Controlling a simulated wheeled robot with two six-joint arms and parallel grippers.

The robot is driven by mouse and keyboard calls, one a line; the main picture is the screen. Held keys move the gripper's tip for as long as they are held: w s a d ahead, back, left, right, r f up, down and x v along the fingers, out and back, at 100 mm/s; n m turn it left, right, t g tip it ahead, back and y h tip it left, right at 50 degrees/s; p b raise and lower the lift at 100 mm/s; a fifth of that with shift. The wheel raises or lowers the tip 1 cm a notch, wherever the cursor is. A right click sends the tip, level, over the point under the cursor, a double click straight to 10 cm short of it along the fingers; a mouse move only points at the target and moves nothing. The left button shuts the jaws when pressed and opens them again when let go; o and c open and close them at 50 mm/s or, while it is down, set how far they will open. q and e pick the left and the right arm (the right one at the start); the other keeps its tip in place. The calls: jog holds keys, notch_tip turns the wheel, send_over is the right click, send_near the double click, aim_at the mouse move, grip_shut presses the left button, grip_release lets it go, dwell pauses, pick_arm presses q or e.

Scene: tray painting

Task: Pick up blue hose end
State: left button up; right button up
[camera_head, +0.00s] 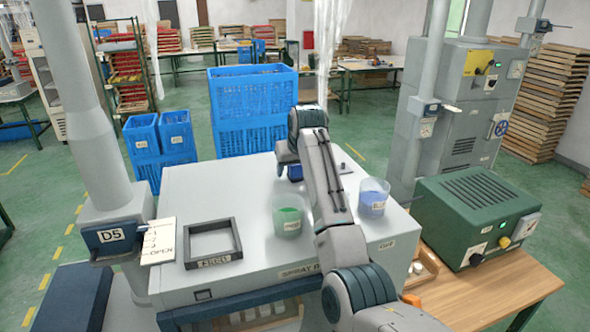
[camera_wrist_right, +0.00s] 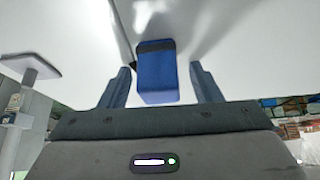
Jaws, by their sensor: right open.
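The blue hose end (camera_wrist_right: 155,80) is a blue block with a dark band, seen in the right wrist view between the two fingers of my right gripper (camera_wrist_right: 159,68). The fingers stand apart, with a visible gap on both sides of it. A thin dark line, perhaps a hose or rod, runs beside it. In the head view a small blue part (camera_head: 295,172) shows on the grey cabinet top below my right wrist, partly hidden by the arm. My right gripper's fingers are hard to make out there. My left gripper is not in view.
On the cabinet top (camera_head: 190,185) stand a cup of green powder (camera_head: 288,218), a cup of blue powder (camera_head: 373,200) and a dark square frame (camera_head: 212,243). A green machine (camera_head: 475,215) stands at right. Blue crates (camera_head: 250,105) stand behind. The top's left part is clear.

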jog(key=c, duration=1)
jog(key=shift+r, duration=0.1)
jog(key=shift+c, duration=0.2)
